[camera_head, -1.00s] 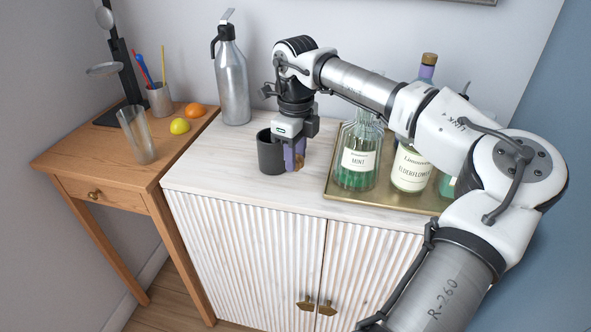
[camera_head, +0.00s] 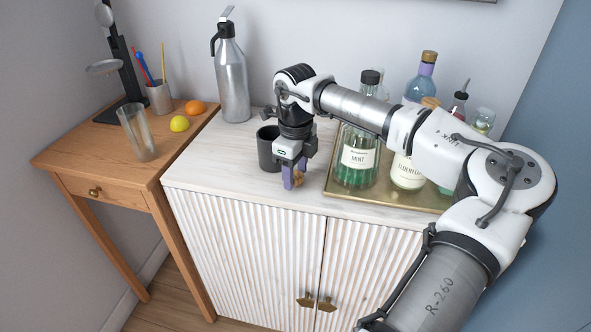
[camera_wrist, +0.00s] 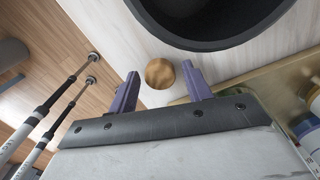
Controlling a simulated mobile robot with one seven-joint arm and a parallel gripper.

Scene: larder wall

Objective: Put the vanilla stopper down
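The vanilla stopper, a small round light-brown wooden piece (camera_head: 299,179), is at the pale cabinet top, in front of the dark cup. In the wrist view the stopper (camera_wrist: 159,73) lies between my two purple fingertips, with a narrow gap on each side. My gripper (camera_head: 293,180) points down, low over the cabinet top (camera_head: 232,165); in the wrist view my gripper (camera_wrist: 160,88) is open around the stopper. The stopper's underside is hidden, so its contact with the top is hard to judge.
The dark cup (camera_head: 266,150) stands close behind my gripper. A gold tray (camera_head: 380,201) with several bottles, including the mint bottle (camera_head: 358,158), is to the right. A steel siphon (camera_head: 232,80) stands at the back. The cabinet top's left front is clear.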

